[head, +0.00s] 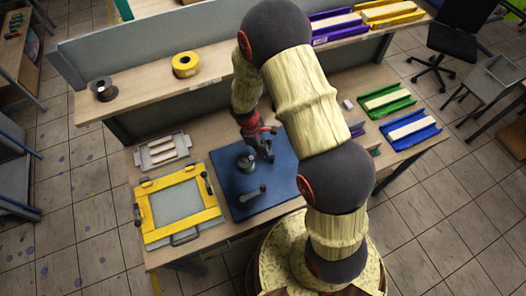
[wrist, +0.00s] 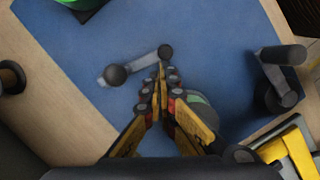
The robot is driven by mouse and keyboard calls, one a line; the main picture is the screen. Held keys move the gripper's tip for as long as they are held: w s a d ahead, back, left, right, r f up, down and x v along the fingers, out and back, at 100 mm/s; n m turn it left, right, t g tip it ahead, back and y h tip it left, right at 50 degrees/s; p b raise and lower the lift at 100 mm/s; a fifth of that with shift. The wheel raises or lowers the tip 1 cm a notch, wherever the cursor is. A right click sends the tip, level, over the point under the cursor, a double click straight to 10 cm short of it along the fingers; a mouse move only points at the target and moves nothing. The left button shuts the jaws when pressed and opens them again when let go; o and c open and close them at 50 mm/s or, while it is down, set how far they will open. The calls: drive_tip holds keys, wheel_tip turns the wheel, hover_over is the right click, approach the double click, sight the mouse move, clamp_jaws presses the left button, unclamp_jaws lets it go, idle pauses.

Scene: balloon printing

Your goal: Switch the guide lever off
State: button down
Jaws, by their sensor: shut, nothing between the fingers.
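A dark crank-like lever (wrist: 140,64) with a round knob at each end lies over the blue board in the wrist view. My gripper (wrist: 160,72) is shut and empty, with its fingertips close beside this lever's right end. I cannot tell if they touch. A second dark lever (wrist: 272,82) stands near the board's right edge; it also shows in the head view (head: 252,195). I cannot tell which one is the guide lever. In the head view my gripper (head: 267,152) is low over the blue board (head: 278,185), right of a dark round part (head: 246,162).
A yellow frame (head: 150,228) lies left of the board, with a grey tray (head: 162,150) behind it. A shelf with a yellow roll (head: 186,64) and dark spool (head: 104,88) runs along the back. Green (head: 387,100) and blue (head: 410,131) trays lie to the right.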

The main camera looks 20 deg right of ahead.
drive_tip(key=shift+r, duration=0.1)
drive_tip(key=p+v, duration=0.6)
drive_tip(key=v, duration=0.3)
drive_tip(key=shift+w+r+p, duration=0.2)
drive_tip(key=shift+r+p, duration=0.15)
drive_tip(key=shift+r, duration=0.05)
drive_tip(key=shift+a, duration=0.1)
drive_tip(key=s+r+m+t+y+b, duration=0.1)
drive_tip(key=s+r+m+t+b, duration=0.2)
drive_tip(key=s+r+m+b, duration=0.2)
drive_tip(key=s+r+m+t+y+b, duration=0.1)
drive_tip(key=s+r+m+t+b, duration=0.3)
drive_tip(key=s+r+b, duration=0.6)
drive_tip(key=s+m+b, duration=0.1)
drive_tip(key=s+b, duration=0.2)
drive_tip(key=b, duration=0.5)
drive_tip(key=shift+s+a+m, duration=0.35)
drive_tip(key=shift+s+m, duration=0.05)
